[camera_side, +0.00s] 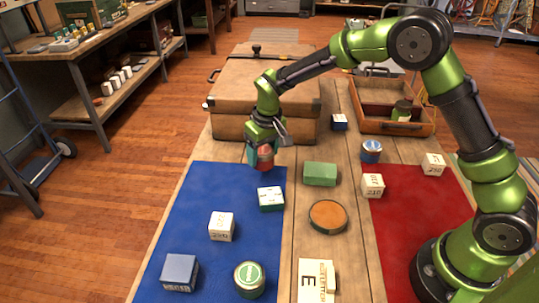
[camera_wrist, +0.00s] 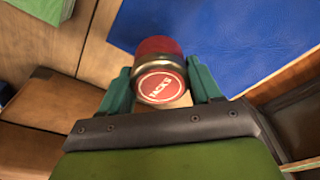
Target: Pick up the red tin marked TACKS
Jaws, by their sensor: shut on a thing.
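The red tin marked TACKS (camera_wrist: 160,84) is between the two fingers of my gripper (camera_wrist: 162,92) in the wrist view, its lid with the white lettering facing the camera. My gripper is shut on it, one finger on each side. In the side view the red tin (camera_side: 265,151) shows below my gripper (camera_side: 265,158), near the far right corner of the blue mat (camera_side: 200,190). I cannot tell from these frames whether its base touches the surface below.
A large brown case (camera_side: 262,95) stands close behind my gripper. A white and green box (camera_side: 271,198) and a green block (camera_side: 320,174) are nearby. An open wooden case (camera_side: 415,128) stands at the back right. A red mat (camera_side: 400,240) lies to the right.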

